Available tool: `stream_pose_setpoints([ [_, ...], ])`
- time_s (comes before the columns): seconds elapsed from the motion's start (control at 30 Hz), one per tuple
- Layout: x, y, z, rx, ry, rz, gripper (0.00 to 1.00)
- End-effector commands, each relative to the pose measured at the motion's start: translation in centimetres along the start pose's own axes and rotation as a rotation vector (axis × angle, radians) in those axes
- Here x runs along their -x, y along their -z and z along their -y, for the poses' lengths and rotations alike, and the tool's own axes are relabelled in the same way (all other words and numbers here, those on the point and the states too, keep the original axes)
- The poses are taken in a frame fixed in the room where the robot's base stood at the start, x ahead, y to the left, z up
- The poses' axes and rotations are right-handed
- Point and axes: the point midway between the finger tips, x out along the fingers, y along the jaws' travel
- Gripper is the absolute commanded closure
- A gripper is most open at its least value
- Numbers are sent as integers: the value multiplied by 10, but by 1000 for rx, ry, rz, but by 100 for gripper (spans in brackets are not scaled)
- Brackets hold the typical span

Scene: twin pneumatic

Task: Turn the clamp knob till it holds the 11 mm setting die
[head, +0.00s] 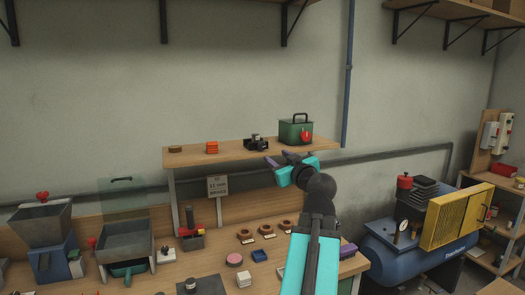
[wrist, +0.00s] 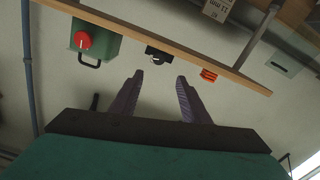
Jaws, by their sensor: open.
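A small black fixture (head: 256,143) with a pale knob-like top stands on the raised wooden shelf; I take it to be the clamp, but its jaw is too small to make out. It also shows in the wrist view (wrist: 158,55), between and beyond my fingertips. My gripper (head: 278,161) is open and empty, with purple fingers, in front of the shelf and apart from the fixture. Several brown rings, one of them (head: 266,229), lie on the bench with small labels. I cannot tell whether any is the 11 mm die. A sign (head: 217,186) below the shelf has partly readable lettering.
A green case (head: 295,131) with a red knob stands right of the fixture. Orange blocks (head: 212,147) and a brown disc (head: 175,149) sit to its left. The shelf edge (head: 230,158) runs near my gripper. A blue compressor (head: 420,250) stands at right.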

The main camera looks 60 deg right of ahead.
Motion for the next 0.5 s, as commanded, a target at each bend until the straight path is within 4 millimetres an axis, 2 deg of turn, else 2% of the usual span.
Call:
stream_pose_setpoints([
  [0.5, -2, 0, -7, 1, -8, 0, 58],
])
